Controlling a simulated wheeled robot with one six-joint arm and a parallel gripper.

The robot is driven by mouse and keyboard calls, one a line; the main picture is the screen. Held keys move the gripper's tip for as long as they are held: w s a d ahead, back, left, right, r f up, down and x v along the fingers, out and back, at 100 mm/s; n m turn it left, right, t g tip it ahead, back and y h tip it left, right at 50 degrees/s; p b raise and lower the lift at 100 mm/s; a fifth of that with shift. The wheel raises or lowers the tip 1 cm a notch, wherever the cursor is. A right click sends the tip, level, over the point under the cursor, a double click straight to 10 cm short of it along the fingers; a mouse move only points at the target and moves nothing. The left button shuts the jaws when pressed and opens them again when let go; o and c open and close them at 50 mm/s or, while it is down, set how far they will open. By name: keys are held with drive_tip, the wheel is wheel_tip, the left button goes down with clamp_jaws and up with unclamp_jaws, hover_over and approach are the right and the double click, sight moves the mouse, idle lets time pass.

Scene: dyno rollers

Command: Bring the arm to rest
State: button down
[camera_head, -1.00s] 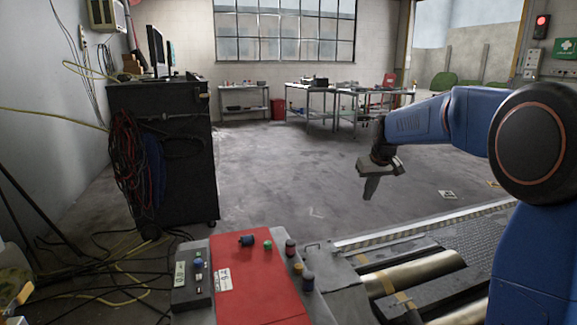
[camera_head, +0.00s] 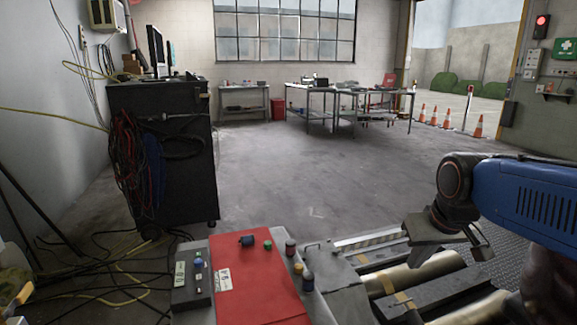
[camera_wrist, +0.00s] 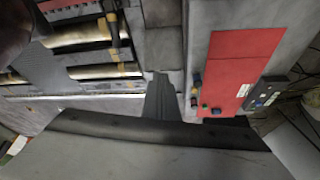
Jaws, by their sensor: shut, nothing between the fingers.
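My arm is blue with a dark wrist and comes in from the right edge of the head view. My gripper (camera_head: 432,230) hangs at its end, over the rollers, with nothing in it. The wrist view shows the gripper's fingers (camera_wrist: 160,98) together as one narrow dark shape. The arm hides part of the right side of the roller bed.
A red control panel (camera_head: 255,280) with buttons and a grey switch box (camera_head: 193,280) stand at the front. A black cabinet (camera_head: 175,180) with hanging cables stands left. Workbenches (camera_head: 335,95) and orange cones (camera_head: 478,125) are at the back. The middle floor is clear.

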drive_tip(key=s+f, duration=0.7)
drive_tip(key=s, duration=0.6)
drive_tip(key=shift+s+d+m, duration=0.25)
drive_tip(key=shift+s+m, duration=0.05)
drive_tip(key=shift+s, duration=0.05)
idle(1.3)
